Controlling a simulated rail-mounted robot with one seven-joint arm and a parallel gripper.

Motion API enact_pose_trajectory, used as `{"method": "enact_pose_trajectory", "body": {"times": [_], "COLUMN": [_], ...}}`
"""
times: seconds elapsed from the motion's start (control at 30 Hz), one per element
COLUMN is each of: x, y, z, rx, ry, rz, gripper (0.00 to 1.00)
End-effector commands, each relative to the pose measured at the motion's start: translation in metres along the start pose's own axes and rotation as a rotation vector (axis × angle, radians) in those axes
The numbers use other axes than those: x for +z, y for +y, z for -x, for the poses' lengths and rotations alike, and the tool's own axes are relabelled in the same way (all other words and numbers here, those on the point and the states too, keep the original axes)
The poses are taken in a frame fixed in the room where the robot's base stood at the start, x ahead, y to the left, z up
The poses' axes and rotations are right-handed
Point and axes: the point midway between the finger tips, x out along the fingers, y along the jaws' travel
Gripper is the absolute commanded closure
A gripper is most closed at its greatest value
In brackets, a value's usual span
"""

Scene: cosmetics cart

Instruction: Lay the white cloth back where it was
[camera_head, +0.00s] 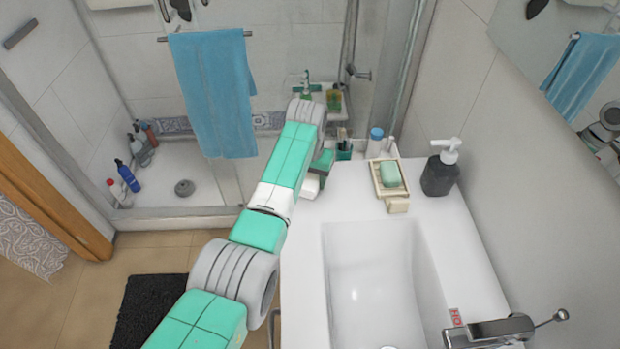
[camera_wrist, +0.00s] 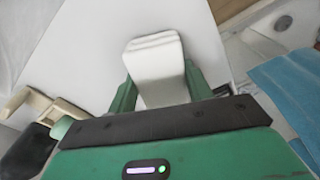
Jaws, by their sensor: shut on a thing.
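The white cloth (camera_wrist: 155,62) is a folded pale pad between the two green fingers of my gripper (camera_wrist: 160,84) in the wrist view. The fingers are shut on its sides and it sticks out past their tips. The white countertop (camera_wrist: 82,62) lies beneath it; I cannot tell if the cloth touches it. In the head view my gripper (camera_head: 318,176) is over the left part of the counter, left of the soap dish and behind the basin.
The soap dish (camera_head: 377,181) with green soap (camera_head: 390,174) and a dark dispenser (camera_head: 440,172) stand at the back right. The basin (camera_head: 362,285) is in front. A blue towel (camera_head: 214,95) hangs at the shower.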

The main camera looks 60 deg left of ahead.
Motion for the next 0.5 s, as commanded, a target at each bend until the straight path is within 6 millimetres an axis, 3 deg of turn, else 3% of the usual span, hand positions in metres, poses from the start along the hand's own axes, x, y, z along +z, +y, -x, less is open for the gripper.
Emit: {"method": "enact_pose_trajectory", "body": {"times": [0.3,0.33,0.43,0.5], "x": [-0.0001,-0.0001,-0.0001,-0.0001], "y": [0.0000,0.0000,0.0000,0.0000], "z": [-0.0040,-0.0040,-0.0032,-0.0032], "rx": [0.000,0.000,0.000,0.000], "ry": [0.002,0.002,0.002,0.002], "rz": [0.000,0.000,0.000,0.000], "gripper": [0.71,0.48,0.28,0.28]}}
